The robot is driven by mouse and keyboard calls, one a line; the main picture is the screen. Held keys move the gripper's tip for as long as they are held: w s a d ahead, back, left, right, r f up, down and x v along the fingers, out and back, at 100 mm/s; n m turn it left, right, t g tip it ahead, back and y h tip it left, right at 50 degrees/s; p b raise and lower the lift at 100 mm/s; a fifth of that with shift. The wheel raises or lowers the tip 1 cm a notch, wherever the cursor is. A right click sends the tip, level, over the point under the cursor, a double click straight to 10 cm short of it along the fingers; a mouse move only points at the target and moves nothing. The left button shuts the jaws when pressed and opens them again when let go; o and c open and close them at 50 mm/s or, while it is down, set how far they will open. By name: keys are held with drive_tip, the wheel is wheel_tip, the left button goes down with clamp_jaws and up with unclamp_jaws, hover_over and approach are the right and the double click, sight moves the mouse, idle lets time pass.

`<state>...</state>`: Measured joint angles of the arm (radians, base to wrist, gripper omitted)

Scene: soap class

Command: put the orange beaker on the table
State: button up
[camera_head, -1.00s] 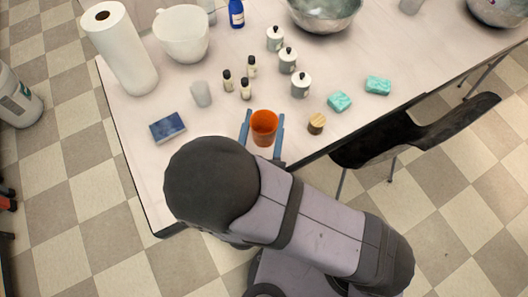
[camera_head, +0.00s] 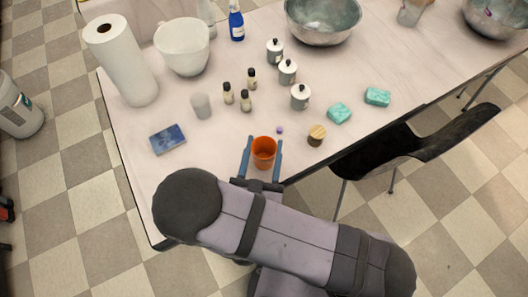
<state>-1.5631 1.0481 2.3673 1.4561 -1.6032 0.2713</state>
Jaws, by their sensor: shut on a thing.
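The orange beaker (camera_head: 264,150) is upright, with its open mouth facing up toward the camera. It is between the two blue fingers of my gripper (camera_head: 263,157), near the front edge of the white table (camera_head: 215,150). My gripper is shut on the beaker. Whether the beaker's base touches the table cannot be told from this view.
A small purple item (camera_head: 280,130) and a wooden-lidded jar (camera_head: 317,135) are close to the right of the beaker. A blue box (camera_head: 168,139) and a grey cup (camera_head: 201,106) are to the left. Small bottles (camera_head: 245,100) stand behind. A black chair (camera_head: 400,150) is at the right edge.

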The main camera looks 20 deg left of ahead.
sight(262, 165)
drive_tip(key=shift+f, duration=1.4)
drive_tip(key=shift+f, duration=0.2)
drive_tip(key=o, duration=1)
drive_tip(key=shift+o, duration=0.2)
drive_tip(key=shift+o, duration=0.2)
drive_tip(key=shift+s+d, duration=0.15)
drive_tip(key=shift+s, duration=1.05)
drive_tip(key=shift+s+d, duration=0.2)
drive_tip(key=shift+s, duration=1.05)
drive_tip(key=shift+s+d, duration=0.15)
drive_tip(key=shift+s, duration=1.05)
